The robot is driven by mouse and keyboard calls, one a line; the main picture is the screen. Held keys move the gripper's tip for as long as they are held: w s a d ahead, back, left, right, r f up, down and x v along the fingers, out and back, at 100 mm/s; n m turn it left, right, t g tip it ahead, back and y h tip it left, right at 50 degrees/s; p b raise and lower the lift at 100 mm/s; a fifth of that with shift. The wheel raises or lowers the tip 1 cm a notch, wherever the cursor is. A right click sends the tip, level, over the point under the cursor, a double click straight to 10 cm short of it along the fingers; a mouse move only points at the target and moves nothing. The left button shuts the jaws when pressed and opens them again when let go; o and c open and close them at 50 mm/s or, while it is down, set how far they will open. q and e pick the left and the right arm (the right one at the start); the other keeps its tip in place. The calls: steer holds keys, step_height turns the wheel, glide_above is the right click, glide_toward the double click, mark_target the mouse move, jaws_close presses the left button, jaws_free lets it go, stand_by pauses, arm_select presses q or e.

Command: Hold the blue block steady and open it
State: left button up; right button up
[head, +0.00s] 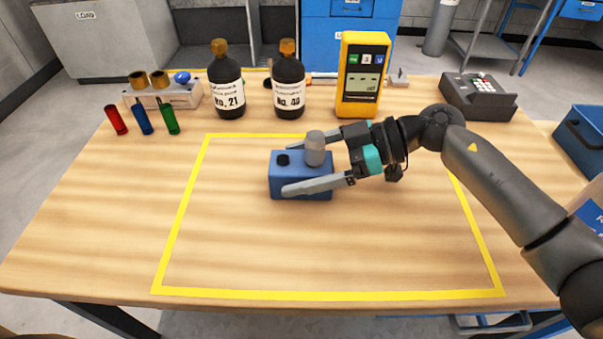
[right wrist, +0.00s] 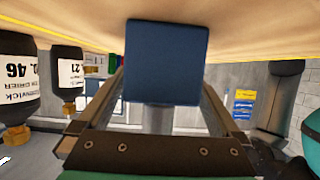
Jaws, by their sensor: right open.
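The blue block (head: 290,188) sits on the wooden table inside the yellow outline. On its top are a small black knob (head: 283,160) at the left and a grey cylinder (head: 315,148) at the right. My right gripper (head: 300,167) reaches in from the right, open, with one finger at the block's near side and the other behind the grey cylinder. In the right wrist view the blue block (right wrist: 166,62) shows ahead between the two spread fingers (right wrist: 165,88). I cannot tell whether either finger touches it. My left gripper is not in view.
Two dark bottles (head: 227,88) and a yellow meter (head: 362,80) stand behind the outline. A dark keypad device (head: 478,98) is at the back right. The outline's front is clear.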

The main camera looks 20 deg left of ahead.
steer(key=shift+c, duration=0.2)
jaws_close()
stand_by(0.6)
steer(key=shift+r, duration=0.2)
